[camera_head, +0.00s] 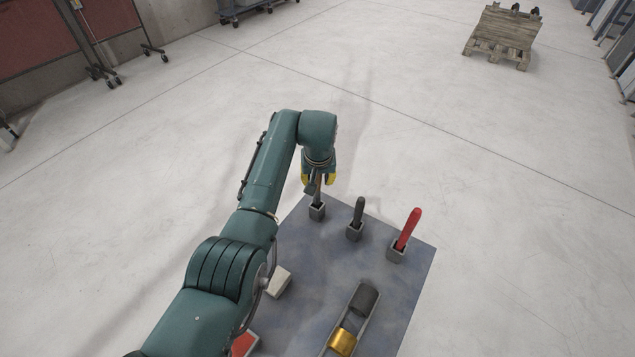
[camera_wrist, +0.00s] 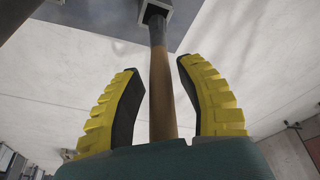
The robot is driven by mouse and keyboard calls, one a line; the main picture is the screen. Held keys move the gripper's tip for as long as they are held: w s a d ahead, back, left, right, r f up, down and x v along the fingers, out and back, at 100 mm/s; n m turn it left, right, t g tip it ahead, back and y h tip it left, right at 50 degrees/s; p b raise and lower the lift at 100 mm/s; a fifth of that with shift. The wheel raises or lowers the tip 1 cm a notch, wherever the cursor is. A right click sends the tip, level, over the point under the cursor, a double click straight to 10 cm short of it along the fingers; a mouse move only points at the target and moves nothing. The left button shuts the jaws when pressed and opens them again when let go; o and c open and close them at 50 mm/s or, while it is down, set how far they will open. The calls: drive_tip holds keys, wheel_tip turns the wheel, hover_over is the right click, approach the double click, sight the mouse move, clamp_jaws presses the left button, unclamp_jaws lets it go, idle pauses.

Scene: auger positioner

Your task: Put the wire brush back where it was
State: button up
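A tool with a brown wooden handle and a dark grey lower part, which I take to be the wire brush (camera_wrist: 162,95), stands upright. Its lower end is in the left square grey holder (camera_head: 317,212), which also shows at the top of the wrist view (camera_wrist: 155,10). Its working end cannot be made out. My gripper (camera_head: 319,177) is over this holder, its yellow fingers (camera_wrist: 158,68) on both sides of the handle. Gaps show between the fingers and the handle, so the gripper looks open around it.
On the blue-grey table (camera_head: 310,300), a black-handled tool (camera_head: 358,210) and a red-handled tool (camera_head: 409,229) stand in holders to the right. A tray with a dark cylinder (camera_head: 363,299) and a gold cylinder (camera_head: 342,342) lies in front. A pale block (camera_head: 279,282) is near my arm.

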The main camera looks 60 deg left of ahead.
drive_tip(key=shift+s+d+f, duration=0.15)
drive_tip(key=shift+d+f, duration=0.05)
drive_tip(key=shift+f, duration=0.25)
drive_tip(key=shift+s+d+f, duration=0.15)
drive_tip(key=shift+f, duration=0.3)
drive_tip(key=p+v, duration=0.4)
drive_tip(key=v, duration=0.8)
drive_tip(key=shift+a+r, duration=0.2)
drive_tip(key=shift+r, duration=0.2)
drive_tip(key=shift+w, duration=0.1)
